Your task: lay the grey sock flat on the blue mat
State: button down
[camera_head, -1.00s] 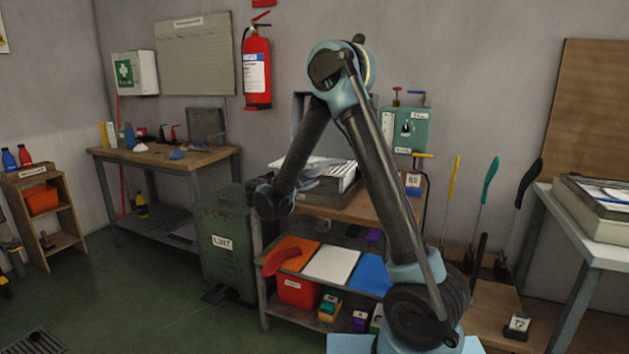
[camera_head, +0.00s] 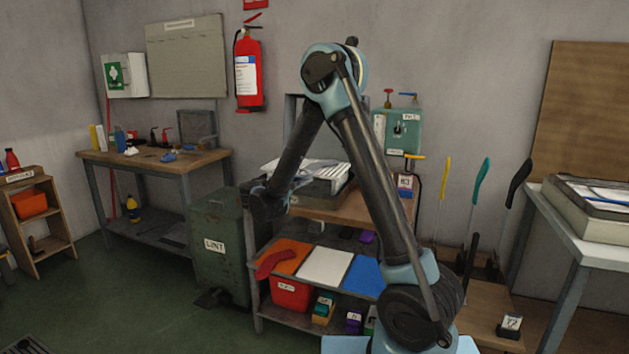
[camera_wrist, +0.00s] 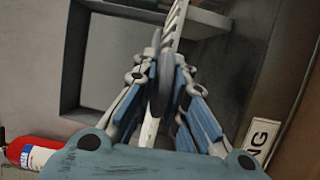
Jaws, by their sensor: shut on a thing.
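In the wrist view my gripper (camera_wrist: 163,75) is shut on a thin grey thing (camera_wrist: 166,82), which looks like the grey sock seen edge-on. Most of it is hidden between the fingers. In the head view my gripper is mostly hidden by my own arm, near the left front of the bench. The blue mat (camera_head: 364,276) lies flat on the shelf below the bench top, partly behind my arm. Its visible part is bare. My gripper is above and to the left of it, apart from it.
On the same shelf lie a white mat (camera_head: 325,266) and an orange mat (camera_head: 291,253) with a red sock (camera_head: 272,262) on it. The bench top above carries a stack (camera_head: 318,172). A green lint bin (camera_head: 219,250) stands to the left.

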jog(key=shift+w+r, duration=0.2)
jog(key=shift+r, duration=2.3)
